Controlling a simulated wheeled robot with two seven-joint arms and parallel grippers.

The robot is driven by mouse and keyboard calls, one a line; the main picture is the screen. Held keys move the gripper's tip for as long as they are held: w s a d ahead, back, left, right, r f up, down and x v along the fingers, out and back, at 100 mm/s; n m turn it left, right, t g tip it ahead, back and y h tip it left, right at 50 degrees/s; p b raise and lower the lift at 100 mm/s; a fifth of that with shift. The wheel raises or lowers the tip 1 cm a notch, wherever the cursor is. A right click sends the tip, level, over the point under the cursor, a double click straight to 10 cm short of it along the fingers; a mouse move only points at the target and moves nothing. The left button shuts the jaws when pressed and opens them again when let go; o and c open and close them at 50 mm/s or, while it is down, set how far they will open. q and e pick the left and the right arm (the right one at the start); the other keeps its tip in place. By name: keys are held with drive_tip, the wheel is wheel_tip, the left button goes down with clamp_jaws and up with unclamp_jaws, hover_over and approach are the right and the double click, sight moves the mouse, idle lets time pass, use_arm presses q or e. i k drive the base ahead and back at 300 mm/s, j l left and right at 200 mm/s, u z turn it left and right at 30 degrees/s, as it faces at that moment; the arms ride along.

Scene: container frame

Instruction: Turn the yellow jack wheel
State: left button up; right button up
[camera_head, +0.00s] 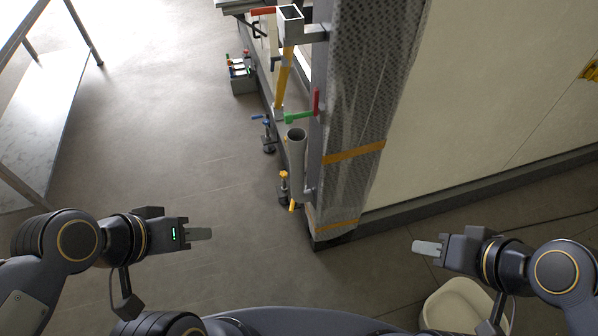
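The yellow jack wheel (284,175) is small and sits on top of a dark jack on the floor, beside the foot of the container frame (316,140). A small yellow-orange handle (292,206) shows just below it. My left gripper (211,233) is to the left of and nearer than the wheel, apart from it. My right gripper (413,246) is to the right, also apart from it. Both fingers of each gripper overlap in this view, so their opening cannot be made out. Neither visibly holds anything.
A second jack with a blue handle (262,118) stands farther back. A grey pipe (297,155) and green lever (299,117) are close above the yellow wheel. A wrapped panel (365,90) blocks the right side. A beige bin (458,305) is at lower right. Floor at left is open.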

sight(283, 174)
drive_tip(key=i+j+z, duration=0.15)
drive_tip(key=j+z, duration=0.15)
drive_tip(key=i+j+z, duration=0.1)
drive_tip(key=j+z, duration=0.2)
drive_tip(key=i+j+z, duration=0.1)
drive_tip(key=j+z, duration=0.2)
drive_tip(key=i+j+z, duration=0.1)
drive_tip(key=j, duration=0.9)
drive_tip(key=i+j+z, duration=0.1)
drive_tip(key=j, duration=0.9)
drive_tip(key=i+j, duration=0.1)
drive_tip(key=j, duration=0.9)
drive_tip(key=z, duration=0.05)
